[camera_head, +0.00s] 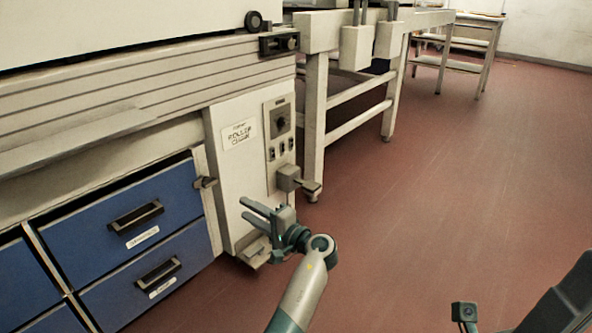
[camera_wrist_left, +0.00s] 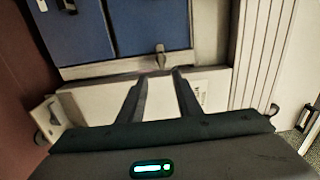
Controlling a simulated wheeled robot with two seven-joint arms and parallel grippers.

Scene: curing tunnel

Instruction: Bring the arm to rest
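My left arm reaches up from the bottom of the head view. Its gripper (camera_head: 246,209) is in front of the cream control panel (camera_head: 236,185) of the machine. Its two fingers are apart and nothing shows between them. In the left wrist view the fingers (camera_wrist_left: 160,75) are also spread and empty, with the pale panel and a small metal handle (camera_wrist_left: 160,54) beyond them. I cannot tell whether a finger touches the panel. My right gripper does not show; only dark parts of my own body appear at the lower right of the head view.
Blue drawers (camera_head: 118,222) with dark handles are left of the panel. A switch plate (camera_head: 279,133) and a small projecting block (camera_head: 289,178) are close to my left gripper. A pale bench frame (camera_head: 316,125) stands behind. The red floor (camera_head: 440,190) to the right is clear.

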